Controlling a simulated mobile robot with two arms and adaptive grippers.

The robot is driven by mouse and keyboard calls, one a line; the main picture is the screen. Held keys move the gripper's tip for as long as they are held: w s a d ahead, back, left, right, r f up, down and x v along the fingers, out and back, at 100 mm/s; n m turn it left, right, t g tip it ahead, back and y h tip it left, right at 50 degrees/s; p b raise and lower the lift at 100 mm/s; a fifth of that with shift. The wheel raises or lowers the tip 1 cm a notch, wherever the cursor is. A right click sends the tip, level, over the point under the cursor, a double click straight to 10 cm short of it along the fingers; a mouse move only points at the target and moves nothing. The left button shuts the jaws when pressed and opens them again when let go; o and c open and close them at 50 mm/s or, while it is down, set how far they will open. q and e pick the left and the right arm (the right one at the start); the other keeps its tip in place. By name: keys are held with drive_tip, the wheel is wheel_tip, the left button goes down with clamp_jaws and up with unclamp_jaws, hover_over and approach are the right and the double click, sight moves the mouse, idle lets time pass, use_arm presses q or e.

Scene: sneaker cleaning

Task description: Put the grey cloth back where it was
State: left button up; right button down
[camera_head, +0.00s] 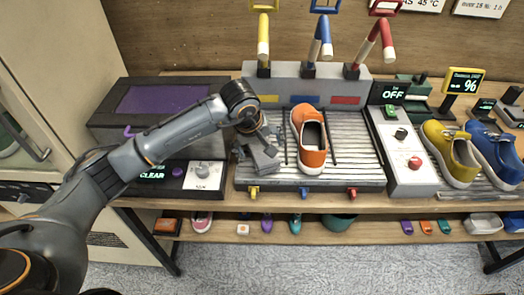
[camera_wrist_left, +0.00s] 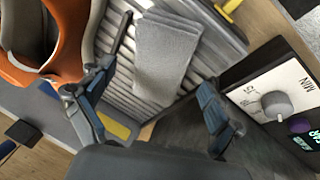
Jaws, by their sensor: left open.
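The grey cloth (camera_wrist_left: 165,58) lies folded on the ribbed metal tray, left of the orange sneaker in the head view. It also shows in the head view (camera_head: 265,161), partly covered by my gripper. My left gripper (camera_head: 259,146) is over the tray's left part, close to the cloth. In the left wrist view its two fingers are spread and the cloth shows between and beyond them; whether they touch it I cannot tell. The orange sneaker (camera_head: 312,158) stands upright on the tray, and its edge shows in the left wrist view (camera_wrist_left: 25,70). My right gripper is out of view.
Yellow, blue and red handled tools (camera_head: 321,40) stand behind the tray (camera_head: 355,165). A purple-topped box (camera_head: 150,98) and a dial panel (camera_head: 203,175) are at left. Yellow and blue shoes (camera_head: 455,150) stand at right. A lower shelf (camera_head: 380,232) holds several small items.

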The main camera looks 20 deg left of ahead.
use_arm(q)
drive_tip(key=b+v, duration=0.1)
drive_tip(key=v, duration=0.8)
drive_tip(key=shift+s+r, duration=0.2)
